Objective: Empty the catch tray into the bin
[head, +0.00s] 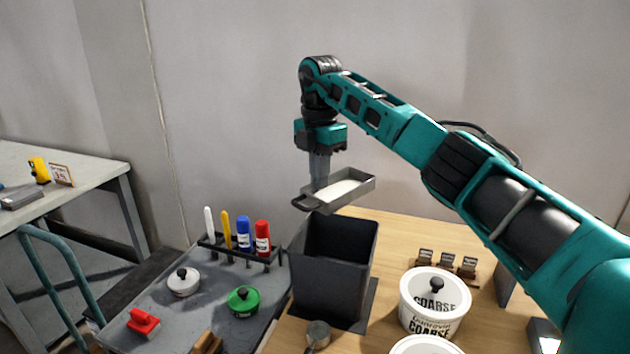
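The catch tray (365,187) is a shallow grey metal tray with a loop handle (306,203) at its left end and white material inside. My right gripper (320,183) points down at the handle end, its fingers together there; they appear shut on the tray. The tray hangs in the air above the bin, looking close to level. The bin (333,280) is a dark grey, open-topped square container on the wooden table. Its inside bottom is hidden. My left gripper is not in view.
White lidded tubs marked COARSE (432,318) stand right of the bin on the wooden table (400,236). A small metal scoop (318,335) lies in front. A marker rack (240,252), a green lid (243,300) and a white lid (183,281) are on the grey surface at left.

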